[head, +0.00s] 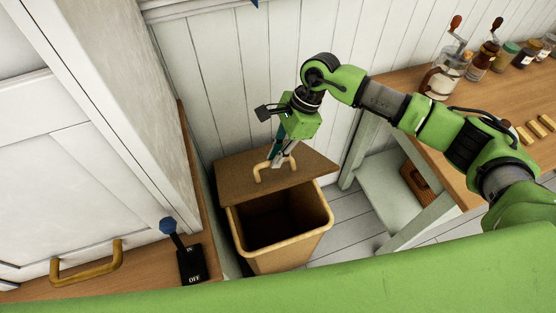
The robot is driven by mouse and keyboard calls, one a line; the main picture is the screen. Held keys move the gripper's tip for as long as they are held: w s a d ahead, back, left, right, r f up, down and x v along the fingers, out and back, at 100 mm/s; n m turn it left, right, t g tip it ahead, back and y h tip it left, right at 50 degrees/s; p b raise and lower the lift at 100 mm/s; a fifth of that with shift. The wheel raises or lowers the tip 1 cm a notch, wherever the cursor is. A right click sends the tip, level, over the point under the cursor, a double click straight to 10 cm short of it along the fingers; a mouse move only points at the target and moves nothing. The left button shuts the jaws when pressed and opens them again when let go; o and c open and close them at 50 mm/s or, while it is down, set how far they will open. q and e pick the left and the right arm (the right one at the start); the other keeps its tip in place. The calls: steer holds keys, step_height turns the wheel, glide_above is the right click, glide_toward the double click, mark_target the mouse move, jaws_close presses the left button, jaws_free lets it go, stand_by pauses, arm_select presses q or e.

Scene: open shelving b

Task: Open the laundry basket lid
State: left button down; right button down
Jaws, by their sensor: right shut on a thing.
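The laundry basket (277,262) is a tan bin with a rounded rim and a dark, open inside. It stands on the floor between a white cabinet and a wooden table. Its brown lid (310,168) sits at the back of the opening, leaving the front part uncovered. I cannot tell whether the lid rests on the back rim. A light wooden handle (259,171) is on the lid. My right gripper (279,162) reaches down from above and is shut on this handle, hiding part of it. My left gripper is not in view.
A white cabinet door (60,165) with a wooden handle is on the left. A black switch box (191,264) with a blue-knobbed lever stands near the basket. The wooden table (405,82) on the right carries jars and grinders. A plank wall is close behind.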

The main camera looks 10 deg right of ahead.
steer(key=w+a+r+b, duration=0.1)
steer(key=w+r+b, duration=0.2)
steer(key=w, duration=0.3)
steer(key=w+a+r+b, duration=0.1)
steer(key=w+r+b, duration=0.2)
steer(key=w, duration=0.3)
steer(key=shift+w+a+b, duration=0.2)
steer(key=shift+w+b, duration=0.05)
steer(key=shift+b, duration=0.3)
steer(key=shift+f, duration=0.1)
steer(key=c, duration=2.1)
jaws_free()
steer(key=v, duration=1.2)
steer(key=shift+w+a, duration=0.15)
steer(key=shift+w, duration=0.1)
